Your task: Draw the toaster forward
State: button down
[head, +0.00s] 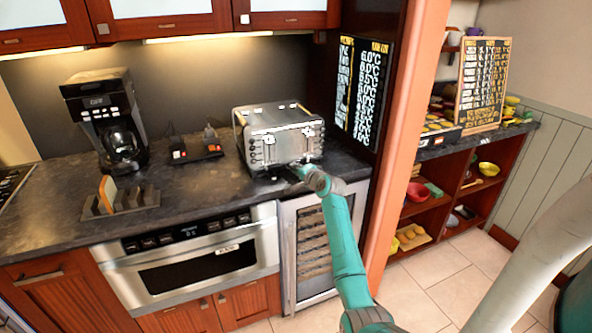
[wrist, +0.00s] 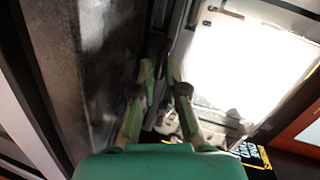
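The toaster (head: 280,135) is a boxy silver appliance with slots on top and knobs on its front. It stands upright on the dark countertop, towards the right end. My gripper (head: 298,172) is low at the toaster's front right corner, very close to it; contact is unclear. In the wrist view the toaster's bright metal face (wrist: 245,70) fills the upper right. The two green fingers of my gripper (wrist: 161,68) lean inward with a narrow gap between their tips. A dark edge lies in or behind that gap, and I cannot tell whether it is gripped.
A coffee maker (head: 107,120), a toast rack (head: 118,200) and small dark items (head: 195,148) stand left on the counter (head: 190,195). A price board (head: 362,90) and orange post (head: 405,130) are right of the toaster. A microwave drawer (head: 195,262) and wine cooler (head: 313,240) sit below.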

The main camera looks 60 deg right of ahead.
jog(key=c, duration=1.5)
grip_release()
jog(key=shift+f, duration=0.1)
jog(key=shift+s, duration=0.1)
jog(key=v, duration=1.2)
